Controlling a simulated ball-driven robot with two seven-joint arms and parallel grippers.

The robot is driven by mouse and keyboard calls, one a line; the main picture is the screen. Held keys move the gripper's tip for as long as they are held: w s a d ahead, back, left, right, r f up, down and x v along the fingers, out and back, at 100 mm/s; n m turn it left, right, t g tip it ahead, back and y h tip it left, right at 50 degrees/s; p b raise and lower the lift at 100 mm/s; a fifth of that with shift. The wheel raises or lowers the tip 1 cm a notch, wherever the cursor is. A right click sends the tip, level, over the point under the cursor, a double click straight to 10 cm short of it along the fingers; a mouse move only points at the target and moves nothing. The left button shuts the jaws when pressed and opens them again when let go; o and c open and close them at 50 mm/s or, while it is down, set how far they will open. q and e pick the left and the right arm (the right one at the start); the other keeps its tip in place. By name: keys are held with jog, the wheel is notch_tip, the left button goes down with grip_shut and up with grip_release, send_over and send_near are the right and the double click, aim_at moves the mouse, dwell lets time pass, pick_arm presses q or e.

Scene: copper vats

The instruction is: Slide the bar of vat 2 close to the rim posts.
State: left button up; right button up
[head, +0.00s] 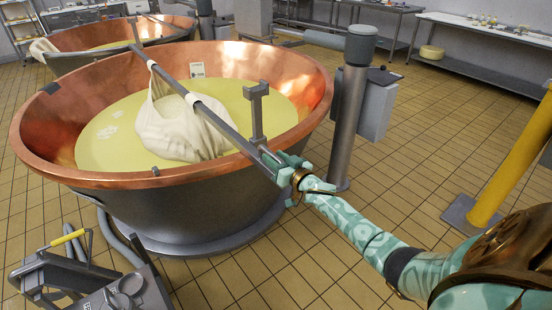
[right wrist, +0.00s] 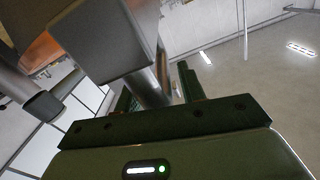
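A large copper vat (head: 290,75) holds yellow liquid in the head view; its number is not readable, so I cannot tell if it is vat 2. A long grey bar (head: 225,122) crosses above it, with a white cloth bundle (head: 175,128) hanging from it into the liquid. My right gripper (head: 290,166) is at the bar's near end, outside the rim. In the right wrist view its fingers (right wrist: 155,92) close around a round grey bar. My left gripper is not in view.
A second copper vat (head: 110,35) stands behind. A grey column (head: 348,125) rises just beyond my right gripper. A yellow post (head: 515,160) stands at right. A grey rack with a yellow handle (head: 67,237) is at lower left.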

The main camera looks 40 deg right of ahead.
jog(key=shift+a, duration=0.1)
jog(key=shift+s, duration=0.4)
jog(key=s+p, duration=0.4)
jog(key=s, duration=1.1)
jog(key=shift+s, duration=0.25)
